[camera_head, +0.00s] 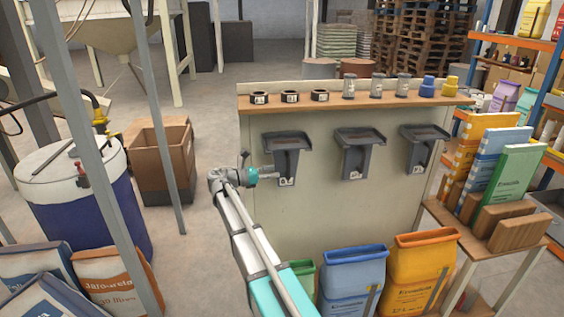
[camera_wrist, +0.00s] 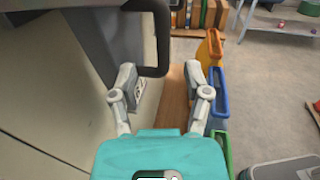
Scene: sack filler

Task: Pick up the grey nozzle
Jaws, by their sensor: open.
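No single piece is clearly marked as the grey nozzle. Three dark grey spouts hang on the front of the pale panel: a left one (camera_head: 287,143), a middle one (camera_head: 358,140) and a right one (camera_head: 424,136). Several small pieces stand on the ledge above, among them clear-greyish ones (camera_head: 376,87), a blue one (camera_head: 427,87) and a yellow one (camera_head: 449,87). My gripper (camera_head: 272,175) is open and empty, just below and left of the left spout. In the wrist view, the dark spout (camera_wrist: 162,38) looms close ahead of my gripper (camera_wrist: 162,82).
The pale panel (camera_head: 330,215) stands close to my arm. Blue (camera_head: 352,278) and orange (camera_head: 420,268) sacks stand at its foot. A wooden table (camera_head: 515,245) with sacks is at right. A cardboard box (camera_head: 160,160) and a blue drum (camera_head: 85,200) stand at left.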

